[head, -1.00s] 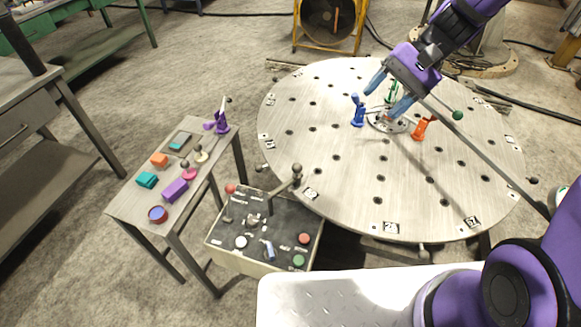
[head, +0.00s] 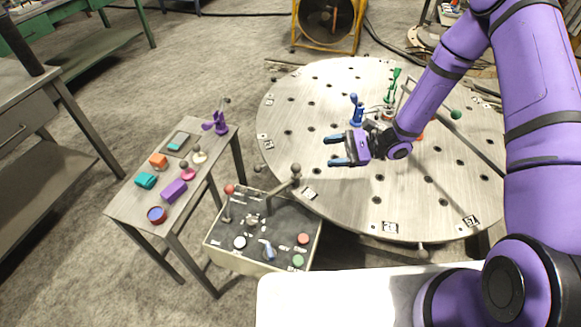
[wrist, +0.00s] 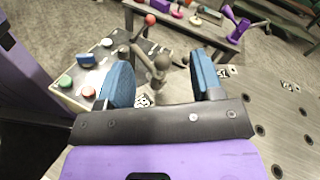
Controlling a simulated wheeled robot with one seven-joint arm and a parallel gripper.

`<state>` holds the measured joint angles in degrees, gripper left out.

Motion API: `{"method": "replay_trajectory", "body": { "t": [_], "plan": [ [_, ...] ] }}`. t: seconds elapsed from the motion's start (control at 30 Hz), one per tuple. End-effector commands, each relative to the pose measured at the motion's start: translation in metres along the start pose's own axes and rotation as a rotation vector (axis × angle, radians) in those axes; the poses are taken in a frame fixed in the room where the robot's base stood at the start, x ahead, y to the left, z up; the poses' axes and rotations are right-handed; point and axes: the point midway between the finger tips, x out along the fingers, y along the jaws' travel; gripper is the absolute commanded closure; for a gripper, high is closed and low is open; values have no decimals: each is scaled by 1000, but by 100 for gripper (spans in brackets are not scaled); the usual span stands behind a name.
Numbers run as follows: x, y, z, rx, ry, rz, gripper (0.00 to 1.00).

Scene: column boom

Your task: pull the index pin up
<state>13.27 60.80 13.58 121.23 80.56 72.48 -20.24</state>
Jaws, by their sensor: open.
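A dark round-knobbed post (head: 296,169) at the near-left edge of the round table looks like the index pin. In the wrist view the knob (wrist: 162,62) shows between and beyond my fingers. My gripper (head: 336,150) is open and empty over the left part of the table, its blue fingers pointing left. It is to the right of the knob and apart from it. The open fingers also show in the wrist view (wrist: 163,80).
The control box (head: 225,257) has a red-ball lever (head: 229,189) and several buttons. The round table (head: 330,205) carries a blue clamp (head: 356,108) and a green clamp (head: 393,84) behind my arm. A side table (head: 128,203) with small parts stands left.

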Motion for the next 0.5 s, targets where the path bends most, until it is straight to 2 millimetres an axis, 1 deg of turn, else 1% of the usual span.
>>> {"method": "replay_trajectory", "body": {
  "t": [0.03,0.1,0.2,0.33,0.5],
  "plan": [
    [4,6,-15,37,-12,-38,40],
    [8,12,-32,79,-22,-88,40],
    [13,19,-52,125,-31,-150,40],
    [17,27,-69,165,-37,-201,40],
    [22,29,-76,182,-39,-223,40]
  ]
}}
